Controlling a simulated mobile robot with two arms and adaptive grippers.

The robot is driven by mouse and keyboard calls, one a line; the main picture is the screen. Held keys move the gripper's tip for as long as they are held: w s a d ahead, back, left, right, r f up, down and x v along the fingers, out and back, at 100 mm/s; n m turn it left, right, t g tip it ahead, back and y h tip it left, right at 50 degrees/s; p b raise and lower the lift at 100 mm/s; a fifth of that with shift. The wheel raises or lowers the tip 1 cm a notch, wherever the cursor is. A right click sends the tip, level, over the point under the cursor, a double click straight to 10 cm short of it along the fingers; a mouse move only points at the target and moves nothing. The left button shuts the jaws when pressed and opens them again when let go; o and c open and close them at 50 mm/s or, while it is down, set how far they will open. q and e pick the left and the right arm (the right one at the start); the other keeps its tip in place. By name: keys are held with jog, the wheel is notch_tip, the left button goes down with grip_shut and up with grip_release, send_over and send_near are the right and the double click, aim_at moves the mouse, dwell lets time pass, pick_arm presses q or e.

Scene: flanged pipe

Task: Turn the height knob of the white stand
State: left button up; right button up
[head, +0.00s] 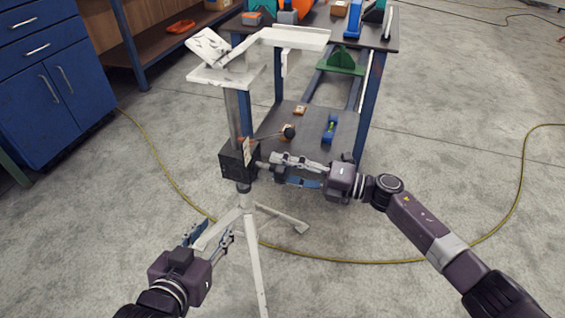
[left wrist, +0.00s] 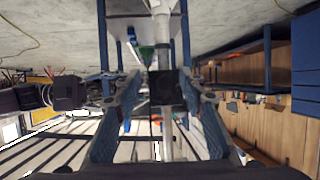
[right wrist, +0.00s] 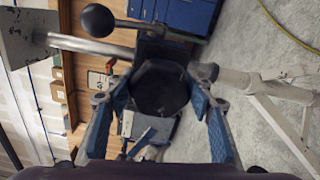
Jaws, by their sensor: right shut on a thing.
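The white stand (head: 250,240) stands upright left of centre in the head view, with a black clamp box (head: 232,165) on its column. A dark, many-sided knob (right wrist: 160,88) fills the middle of the right wrist view. My right gripper (head: 268,168) is at the box's right side, its fingers on either side of the knob and shut on it. My left gripper (head: 208,236) is low by the stand's legs. It is open and empty; the left wrist view (left wrist: 160,100) shows its fingers apart with the pole and box beyond them.
A lever with a black ball (head: 289,132) sticks out above my right gripper. A blue-framed table (head: 375,85) with tools stands behind the stand. Blue cabinets (head: 45,70) are at left. A yellow cable (head: 340,260) crosses the floor; the right foreground is clear.

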jog(key=shift+m+p, duration=0.7)
jog(key=shift+m, duration=0.5)
pick_arm(q)
jog(key=s+a+f+g+y, duration=0.1)
jog(key=s+a+f+g, duration=0.1)
jog(key=s+f+g, duration=0.2)
jog(key=s+a+f+g+y+p, duration=0.1)
jog(key=s+a+f+g, duration=0.2)
jog(key=s+f, duration=0.3)
jog(key=s+g, duration=0.1)
jog(key=s, duration=0.4)
jog(key=shift+f+n+g, duration=0.3)
jog(key=shift+g, duration=0.1)
pick_arm(e)
jog(key=m, duration=0.2)
jog(key=shift+f+m, duration=0.1)
jog(key=shift+m, duration=0.3)
pick_arm(q)
jog(key=shift+a, duration=0.1)
pick_arm(e)
jog(key=o, duration=1.2)
jog(key=v, duration=1.2)
